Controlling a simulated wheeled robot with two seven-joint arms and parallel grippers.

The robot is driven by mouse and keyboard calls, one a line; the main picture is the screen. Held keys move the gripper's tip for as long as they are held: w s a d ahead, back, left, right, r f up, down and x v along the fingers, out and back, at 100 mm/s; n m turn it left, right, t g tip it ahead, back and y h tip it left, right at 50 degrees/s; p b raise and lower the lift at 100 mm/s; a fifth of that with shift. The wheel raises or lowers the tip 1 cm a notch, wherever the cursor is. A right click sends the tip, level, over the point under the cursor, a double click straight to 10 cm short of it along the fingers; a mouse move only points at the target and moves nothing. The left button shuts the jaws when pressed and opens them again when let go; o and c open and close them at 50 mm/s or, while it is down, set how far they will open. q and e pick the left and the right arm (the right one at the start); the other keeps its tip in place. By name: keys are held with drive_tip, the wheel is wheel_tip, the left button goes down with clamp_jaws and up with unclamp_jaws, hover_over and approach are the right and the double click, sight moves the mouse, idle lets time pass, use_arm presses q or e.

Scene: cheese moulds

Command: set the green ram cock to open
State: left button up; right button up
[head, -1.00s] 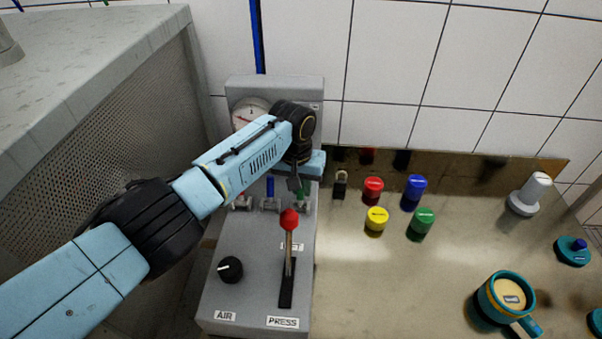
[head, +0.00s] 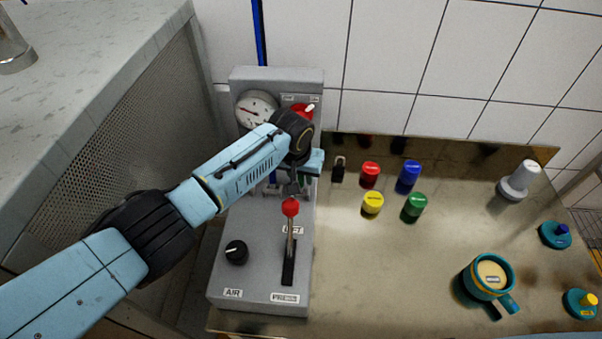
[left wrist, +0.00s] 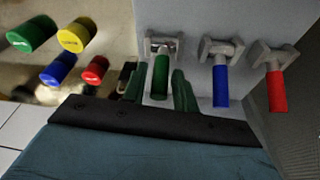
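The green ram cock (left wrist: 161,76) has a green handle on a grey metal body, on the face of the grey press panel (head: 220,285). In the left wrist view its handle points down the picture, parallel to its neighbours. My left gripper (left wrist: 157,90) is open, with one finger on each side of the green handle. Narrow gaps seem to show, and I cannot tell whether either finger touches. In the head view my left gripper (head: 298,188) is in front of the cocks and mostly hides the green one. My right gripper is not in view.
A blue cock (left wrist: 220,84) and a red cock (left wrist: 276,90) sit close beside the green one. A red-knobbed lever (head: 290,208) stands just in front of my gripper. A black AIR knob (head: 236,252), gauge (head: 256,108) and coloured caps (head: 372,203) are nearby.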

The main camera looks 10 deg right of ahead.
use_arm(q)
drive_tip(key=shift+o, duration=0.7)
drive_tip(key=shift+s+r, duration=0.1)
drive_tip(key=shift+r, duration=0.45)
drive_tip(key=v, duration=1.2)
drive_tip(key=shift+r+p, duration=0.2)
drive_tip(key=shift+p, duration=0.15)
drive_tip(key=shift+s+a, duration=0.1)
